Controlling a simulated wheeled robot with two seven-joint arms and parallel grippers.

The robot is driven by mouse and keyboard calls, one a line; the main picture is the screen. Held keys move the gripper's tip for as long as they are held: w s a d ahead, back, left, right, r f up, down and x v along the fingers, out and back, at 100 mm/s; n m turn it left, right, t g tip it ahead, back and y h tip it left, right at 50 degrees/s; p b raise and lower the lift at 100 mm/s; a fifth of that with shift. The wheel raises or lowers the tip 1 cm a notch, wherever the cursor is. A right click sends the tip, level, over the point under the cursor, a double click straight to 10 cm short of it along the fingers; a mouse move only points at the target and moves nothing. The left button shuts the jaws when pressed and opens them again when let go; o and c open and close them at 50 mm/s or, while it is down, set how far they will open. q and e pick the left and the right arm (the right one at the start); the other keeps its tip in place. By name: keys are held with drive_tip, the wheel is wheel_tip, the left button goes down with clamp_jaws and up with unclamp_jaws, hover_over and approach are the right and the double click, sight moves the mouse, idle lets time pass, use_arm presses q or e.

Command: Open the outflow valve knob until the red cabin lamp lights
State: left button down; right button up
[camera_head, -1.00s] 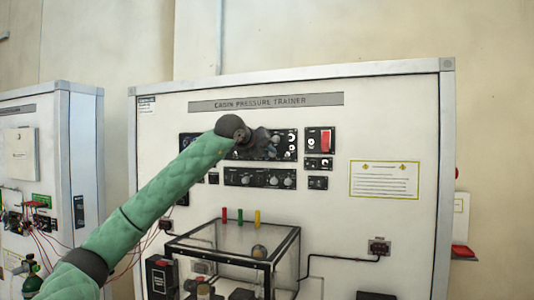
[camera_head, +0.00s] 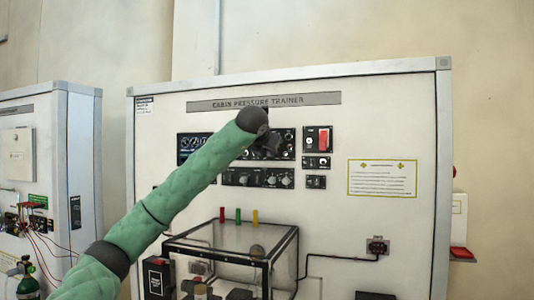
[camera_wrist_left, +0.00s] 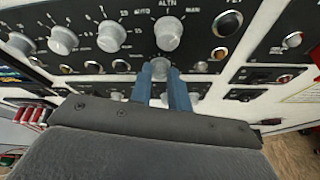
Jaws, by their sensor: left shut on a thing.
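My left gripper (camera_wrist_left: 163,88) has its two blue fingers close together around a small grey knob (camera_wrist_left: 160,67), which I take as the outflow valve knob; its label cannot be read. It sits just below the larger ALTN/MAN selector (camera_wrist_left: 168,32). In the head view my left gripper (camera_head: 266,146) is dark and small against the upper control panel (camera_head: 284,150), and it hides the knob. Round dark indicators (camera_wrist_left: 228,22) sit right of the selector; none looks lit red. I cannot tell which is the cabin lamp. My right gripper is out of view.
More grey knobs (camera_wrist_left: 62,40) stand close on the left. A red rectangular part (camera_head: 324,139) is on a small panel to the right. A clear dark-framed box (camera_head: 230,245) with coloured pegs stands below. A second cabinet (camera_head: 70,140) is at the left.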

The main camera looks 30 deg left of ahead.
use_arm(q)
drive_tip(key=shift+d+m+y, duration=0.15)
drive_tip(key=shift+m+y, duration=0.45)
drive_tip(key=shift+m, duration=0.2)
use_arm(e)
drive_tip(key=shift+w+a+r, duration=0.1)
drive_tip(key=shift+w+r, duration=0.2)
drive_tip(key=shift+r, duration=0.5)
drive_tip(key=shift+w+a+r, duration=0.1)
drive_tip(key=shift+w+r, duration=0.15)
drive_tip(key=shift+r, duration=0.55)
use_arm(q)
drive_tip(key=c, duration=1.3)
unclamp_jaws()
drive_tip(key=b+v, duration=0.3)
drive_tip(key=v, duration=0.4)
drive_tip(key=shift+s+d+r, duration=0.1)
drive_tip(key=shift+s+d, duration=0.05)
drive_tip(key=shift+s, duration=0.15)
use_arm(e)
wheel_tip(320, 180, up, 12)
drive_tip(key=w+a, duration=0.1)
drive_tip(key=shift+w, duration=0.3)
